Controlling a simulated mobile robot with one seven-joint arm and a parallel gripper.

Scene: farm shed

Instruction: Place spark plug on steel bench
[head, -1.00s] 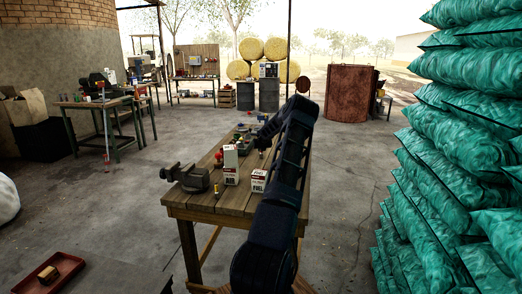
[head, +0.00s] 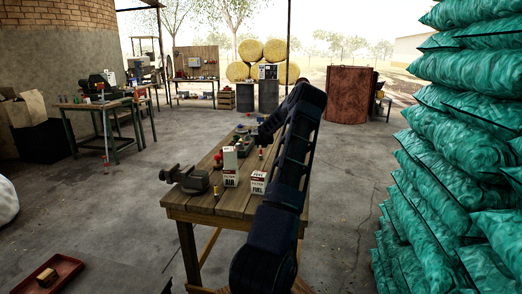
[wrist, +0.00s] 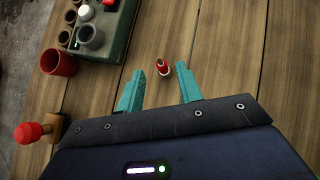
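My gripper (wrist: 160,92) is open above the wooden workbench (wrist: 215,45). Its two teal fingers stand apart. A small red-and-white upright piece (wrist: 162,67) is on the planks just beyond the fingertips, roughly in line with the gap; it may be the spark plug, but it is too small to be sure. I cannot tell for sure which bench is the steel one; a green-legged bench (head: 75,103) stands at the left.
In the wrist view, a green tray of sockets (wrist: 108,48), a red cup (wrist: 58,66) and a red-knobbed piece (wrist: 35,131) are at left. In the head view, a vise (head: 188,179) and two filter boxes (head: 230,168) occupy the near workbench. Green sacks (head: 450,150) are stacked at right.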

